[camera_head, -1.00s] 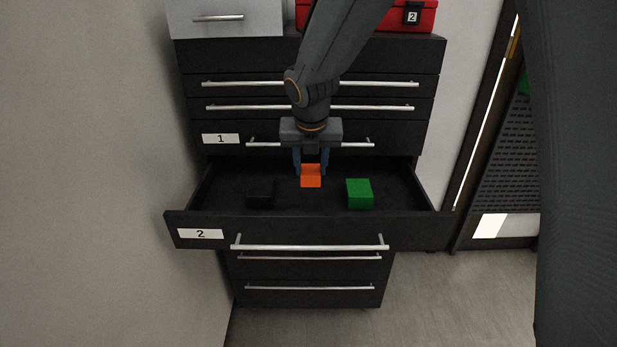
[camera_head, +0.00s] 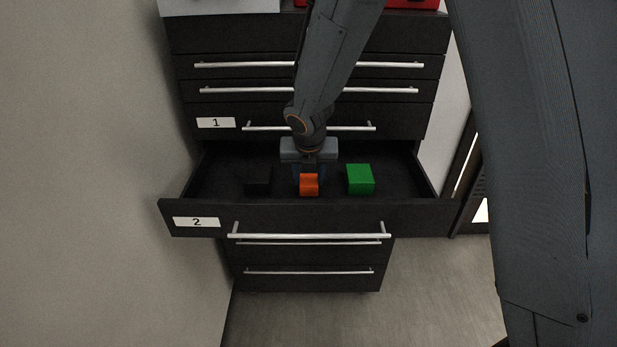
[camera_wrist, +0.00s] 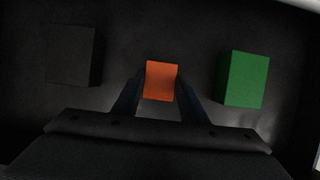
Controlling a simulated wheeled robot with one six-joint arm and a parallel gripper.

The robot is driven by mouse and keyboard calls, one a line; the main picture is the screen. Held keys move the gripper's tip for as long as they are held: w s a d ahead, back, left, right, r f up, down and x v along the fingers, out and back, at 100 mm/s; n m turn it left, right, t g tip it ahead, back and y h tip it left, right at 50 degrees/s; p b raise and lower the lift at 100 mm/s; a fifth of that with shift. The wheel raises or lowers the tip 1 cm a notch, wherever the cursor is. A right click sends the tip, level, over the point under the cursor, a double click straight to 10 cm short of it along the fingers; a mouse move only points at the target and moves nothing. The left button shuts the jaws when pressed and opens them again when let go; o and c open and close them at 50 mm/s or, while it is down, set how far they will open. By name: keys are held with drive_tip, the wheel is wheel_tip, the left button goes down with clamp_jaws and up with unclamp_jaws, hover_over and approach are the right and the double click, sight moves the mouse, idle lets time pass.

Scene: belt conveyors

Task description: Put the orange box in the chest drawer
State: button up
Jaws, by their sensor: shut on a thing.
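The orange box (camera_head: 309,185) is inside the open chest drawer marked 2 (camera_head: 290,216), between a black box and a green box. It also shows in the wrist view (camera_wrist: 161,80) between the two finger ends. My gripper (camera_head: 309,176) points down into the drawer and is shut on the orange box, with one finger on each side. I cannot tell whether the box touches the drawer floor. The back of the box is partly hidden by the gripper.
A green box (camera_head: 360,179) sits in the drawer to the right and a dark box (camera_head: 258,181) to the left. The closed drawer marked 1 (camera_head: 215,123) is above. A grey wall (camera_head: 80,150) stands close on the left. A red case (camera_head: 410,3) lies on top of the chest.

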drive_tip(key=shift+f, duration=0.1)
drive_tip(key=o, duration=1.1)
drive_tip(key=shift+s+r, duration=0.15)
drive_tip(key=shift+r, duration=0.4)
drive_tip(key=v, duration=1.1)
drive_tip(key=shift+s, duration=0.15)
